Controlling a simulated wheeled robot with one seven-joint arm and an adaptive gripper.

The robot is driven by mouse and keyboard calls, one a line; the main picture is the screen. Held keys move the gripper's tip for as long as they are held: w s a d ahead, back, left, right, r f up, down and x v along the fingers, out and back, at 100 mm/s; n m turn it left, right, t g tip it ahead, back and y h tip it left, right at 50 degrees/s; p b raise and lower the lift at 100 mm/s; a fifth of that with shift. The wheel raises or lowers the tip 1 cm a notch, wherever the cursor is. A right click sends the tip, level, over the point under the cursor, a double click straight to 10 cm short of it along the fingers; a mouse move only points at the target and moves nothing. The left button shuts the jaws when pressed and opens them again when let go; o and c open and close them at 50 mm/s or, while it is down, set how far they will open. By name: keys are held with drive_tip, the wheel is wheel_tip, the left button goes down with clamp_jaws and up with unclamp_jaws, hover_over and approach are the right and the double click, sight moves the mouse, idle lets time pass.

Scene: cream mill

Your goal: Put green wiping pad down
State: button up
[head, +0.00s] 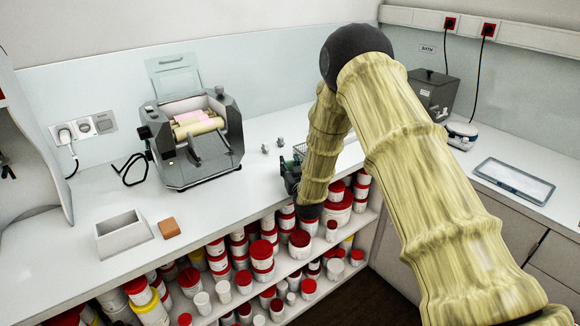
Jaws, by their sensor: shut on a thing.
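My gripper (289,172) is small and dark in the head view, at the end of my arm, by the front edge of the white counter (225,205). It is shut on the green wiping pad. The pad itself is hard to make out, as the gripper and arm hide most of it. I cannot tell whether the pad touches the counter.
A grey mill with rollers (192,138) stands behind left. An open grey box (122,234) and a brown block (169,228) sit at front left. Red-lidded tubs (262,252) fill the shelves below. A tray (513,181) lies right. The front middle counter is bare.

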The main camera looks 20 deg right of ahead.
drive_tip(key=shift+f, duration=0.65)
drive_tip(key=shift+f, duration=0.15)
drive_tip(key=o, duration=0.9)
drive_tip(key=shift+r, duration=0.25)
drive_tip(key=s+b, duration=0.1)
drive_tip(key=s, duration=0.7)
drive_tip(key=s+b, duration=0.1)
drive_tip(key=s, duration=0.3)
drive_tip(key=shift+a+f+b, duration=0.1)
drive_tip(key=shift+a+b, duration=0.15)
drive_tip(key=shift+b, duration=0.1)
